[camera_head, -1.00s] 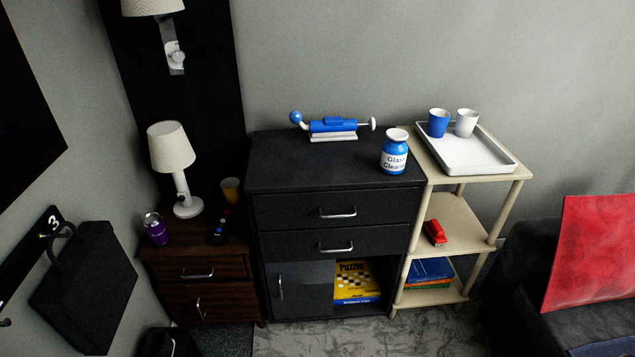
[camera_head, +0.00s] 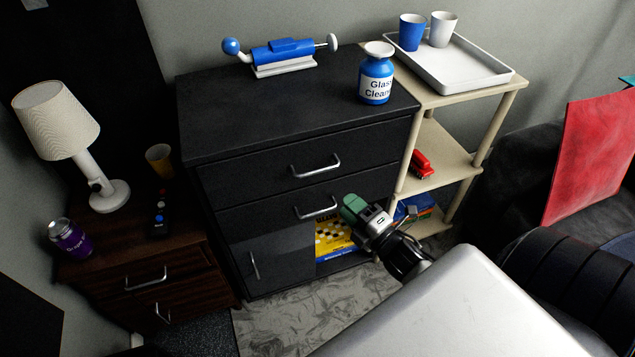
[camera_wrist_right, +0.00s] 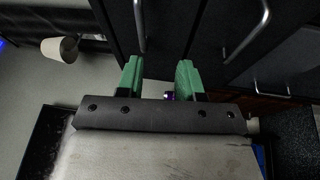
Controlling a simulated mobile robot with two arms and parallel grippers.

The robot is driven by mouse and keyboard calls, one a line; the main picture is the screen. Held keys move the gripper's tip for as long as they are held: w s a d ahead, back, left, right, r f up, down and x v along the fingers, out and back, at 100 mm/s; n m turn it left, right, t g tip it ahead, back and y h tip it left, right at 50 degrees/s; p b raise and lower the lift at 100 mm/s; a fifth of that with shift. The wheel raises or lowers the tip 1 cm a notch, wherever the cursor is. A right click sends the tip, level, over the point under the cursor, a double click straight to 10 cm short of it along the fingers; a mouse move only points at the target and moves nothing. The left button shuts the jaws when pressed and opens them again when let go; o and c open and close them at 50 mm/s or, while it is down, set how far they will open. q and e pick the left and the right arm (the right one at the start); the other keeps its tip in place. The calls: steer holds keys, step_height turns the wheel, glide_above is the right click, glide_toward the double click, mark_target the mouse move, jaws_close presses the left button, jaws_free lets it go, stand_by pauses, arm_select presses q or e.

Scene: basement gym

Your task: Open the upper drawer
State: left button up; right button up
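The black cabinet (camera_head: 290,115) has an upper drawer (camera_head: 255,172) that is closed, with a silver bar handle (camera_head: 317,166). My right gripper (camera_head: 355,208), with green fingertips, is below and to the right of this handle, in front of the cabinet, close to the lower drawer's handle (camera_head: 316,206). In the right wrist view my gripper (camera_wrist_right: 160,78) is open, with nothing between its fingers. That view is turned sideways; the handle beyond the left finger (camera_wrist_right: 139,25) looks like the upper drawer's. My left gripper is not in view.
A glass cleaner bottle (camera_head: 376,78) and a blue device (camera_head: 282,52) stand on the cabinet. A beige shelf (camera_head: 440,155) with a white tray (camera_head: 490,77) is at right. A wooden nightstand (camera_head: 150,255) with a lamp (camera_head: 60,120) is at left.

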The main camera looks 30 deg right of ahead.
mark_target(317, 171)
arm_select(q)
steer(key=shift+s+a+f, duration=0.15)
steer(key=shift+s+f, duration=0.15)
steer(key=shift+s, duration=0.45)
arm_select(e)
steer(key=shift+n+t+y, duration=0.4)
steer(key=shift+n, duration=0.3)
steer(key=x, duration=0.4)
steer(key=r+x, duration=0.1)
steer(key=x, duration=0.2)
steer(key=r+x, duration=0.1)
steer(key=x, duration=0.3)
steer(key=shift+w+a, duration=0.1)
steer(key=shift+a, duration=0.05)
steer(key=shift+c, duration=0.2)
jaws_close()
